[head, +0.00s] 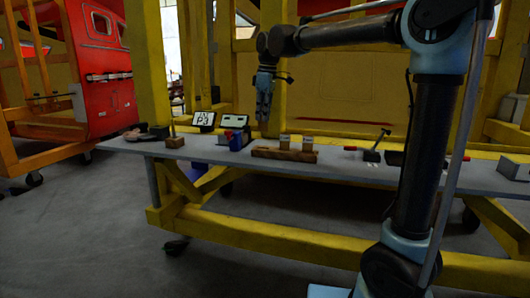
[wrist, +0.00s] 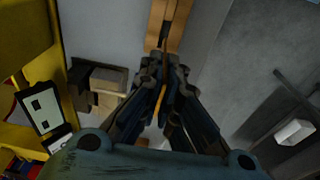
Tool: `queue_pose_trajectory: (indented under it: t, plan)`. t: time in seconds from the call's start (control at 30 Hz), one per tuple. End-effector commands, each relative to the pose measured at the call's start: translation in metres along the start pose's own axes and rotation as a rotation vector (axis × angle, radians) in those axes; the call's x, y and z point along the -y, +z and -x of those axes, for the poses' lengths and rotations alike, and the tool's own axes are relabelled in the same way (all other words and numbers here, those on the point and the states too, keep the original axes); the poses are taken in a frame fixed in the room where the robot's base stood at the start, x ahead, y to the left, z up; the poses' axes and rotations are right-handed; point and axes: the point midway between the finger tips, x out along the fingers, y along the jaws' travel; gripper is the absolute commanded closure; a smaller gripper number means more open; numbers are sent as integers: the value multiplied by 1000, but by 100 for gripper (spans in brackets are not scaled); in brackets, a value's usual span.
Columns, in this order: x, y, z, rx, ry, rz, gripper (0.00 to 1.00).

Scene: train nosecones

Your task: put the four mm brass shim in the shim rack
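My gripper (head: 264,112) points down, high above the workbench, toward the left end of the long brown wooden shim rack (head: 285,155). In the wrist view my gripper (wrist: 164,68) has its fingers drawn together on a thin brown-gold strip, which looks like the brass shim (wrist: 166,38). Most of the strip is hidden by the fingers, and its thickness cannot be read. The wooden rack (wrist: 155,12) shows beyond the fingertips at the top of the wrist view. The rack and my gripper are apart.
Two small blocks (head: 284,142) stand behind the rack, also seen in the wrist view (wrist: 105,78). A blue bin (head: 236,141) and two tilted display panels (head: 204,119) stand to the left. A hammer-like tool (head: 375,149) lies to the right. Yellow framing rises behind the bench.

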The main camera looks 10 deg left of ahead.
Motion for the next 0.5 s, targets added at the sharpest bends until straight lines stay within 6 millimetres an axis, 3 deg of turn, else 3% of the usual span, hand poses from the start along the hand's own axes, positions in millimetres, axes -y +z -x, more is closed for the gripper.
queue_pose_trajectory:
  t: [0.2,0.5]
  plan:
    - [1,4,-36,0,0,1,100]
    - [1,7,-57,0,0,0,100]
